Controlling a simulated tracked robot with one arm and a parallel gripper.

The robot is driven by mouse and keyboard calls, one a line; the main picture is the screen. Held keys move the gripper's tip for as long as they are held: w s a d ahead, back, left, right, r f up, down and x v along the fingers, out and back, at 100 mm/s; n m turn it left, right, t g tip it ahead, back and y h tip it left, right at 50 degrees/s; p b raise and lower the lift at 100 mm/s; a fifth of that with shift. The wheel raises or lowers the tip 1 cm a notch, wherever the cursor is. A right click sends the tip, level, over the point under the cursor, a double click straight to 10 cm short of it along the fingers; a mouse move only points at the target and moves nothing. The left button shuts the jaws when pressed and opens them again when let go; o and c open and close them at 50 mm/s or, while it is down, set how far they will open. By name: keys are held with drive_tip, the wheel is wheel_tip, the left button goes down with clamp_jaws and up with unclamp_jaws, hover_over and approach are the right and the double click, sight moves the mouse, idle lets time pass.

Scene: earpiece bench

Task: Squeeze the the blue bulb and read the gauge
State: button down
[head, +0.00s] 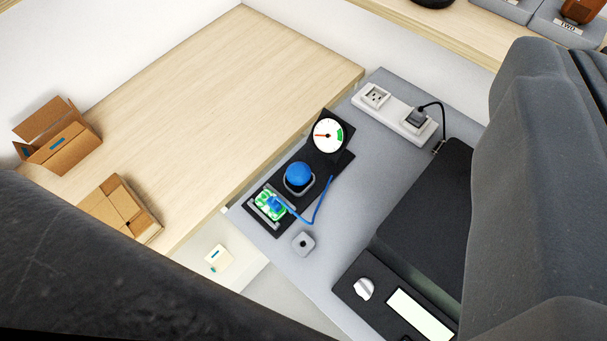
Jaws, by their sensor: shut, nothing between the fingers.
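The blue bulb (299,173) sits in a dark holder on a black base plate (342,166) on the grey bench, near the middle of the view. The round white gauge (327,135) stands at the upper end of the same plate. Its dial has a green sector on the right and a thin reddish needle toward the left; the exact reading is too small to tell. A green-and-white piece with a blue fitting (270,204) is at the plate's lower end, with a blue tube (323,203) running from it toward the bulb. My gripper's fingertips do not show.
A white power strip (395,112) with a plug lies at the upper right of the grey bench. A black device (425,215) and a small grey block (303,243) are nearby. Cardboard boxes (72,146) stand on the mostly clear wooden table. Dark parts of mine cover the lower left and right.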

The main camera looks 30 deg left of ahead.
drive_tip(key=w+a+f+n+g+p, duration=0.25)
drive_tip(key=w+a+f, duration=0.25)
drive_tip(key=w+f, duration=0.4)
drive_tip(key=n+g+h+p, duration=0.1)
drive_tip(key=n+g+p, duration=0.2)
drive_tip(key=n+p, duration=0.25)
hover_over(295, 175)
wheel_tip(295, 175, down, 28)
drive_tip(key=m, duration=0.1)
drive_tip(key=shift+f, duration=0.2)
drive_tip(key=shift+f, duration=0.1)
drive_tip(key=shift+f+b, duration=1.7)
drive_tip(key=shift+f, duration=2.55)
drive_tip(key=shift+f+b, duration=0.35)
